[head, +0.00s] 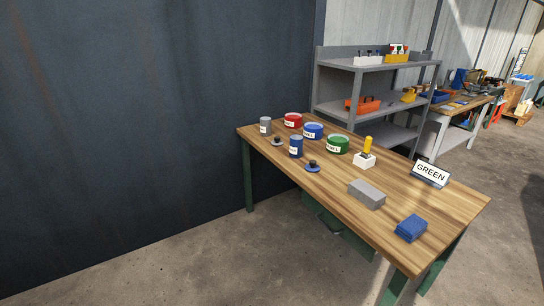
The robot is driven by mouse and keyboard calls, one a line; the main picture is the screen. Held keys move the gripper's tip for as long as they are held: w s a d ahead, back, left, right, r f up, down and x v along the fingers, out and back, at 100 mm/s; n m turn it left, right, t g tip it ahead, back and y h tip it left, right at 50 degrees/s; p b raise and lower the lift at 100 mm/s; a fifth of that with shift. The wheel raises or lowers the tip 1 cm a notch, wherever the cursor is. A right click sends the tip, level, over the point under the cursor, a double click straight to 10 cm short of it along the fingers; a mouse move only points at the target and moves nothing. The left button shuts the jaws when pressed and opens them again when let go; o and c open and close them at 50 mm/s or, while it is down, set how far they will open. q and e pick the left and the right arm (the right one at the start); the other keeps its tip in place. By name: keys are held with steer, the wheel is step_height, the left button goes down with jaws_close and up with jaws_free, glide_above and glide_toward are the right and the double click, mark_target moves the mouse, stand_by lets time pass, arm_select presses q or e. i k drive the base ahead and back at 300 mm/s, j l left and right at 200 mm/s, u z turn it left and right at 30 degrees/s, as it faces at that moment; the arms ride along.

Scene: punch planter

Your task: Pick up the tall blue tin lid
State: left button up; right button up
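A blue disc-shaped lid with a dark knob (312,168) lies flat on the wooden table, in front of and right of a tall blue tin (296,148) with a white label. A smaller greyish lid with a dark knob (277,142) lies left of that tin, near a tall grey tin (265,127). The tall tins' tops are too small to make out clearly. Neither of my grippers is in view.
On the table (446,212) stand wide red (293,121), blue (313,132) and green (338,145) tins, a white block with a yellow handle (365,158), a grey block (367,194), a blue block (411,229) and a GREEN sign (430,174). Grey shelves (378,65) stand behind.

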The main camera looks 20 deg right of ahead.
mark_target(312, 167)
steer(key=i+z, duration=0.15)
steer(key=i, duration=0.25)
steer(key=i+j+z, duration=0.15)
steer(key=i, duration=0.3)
steer(key=i+j+z, duration=0.15)
steer(key=i, duration=0.25)
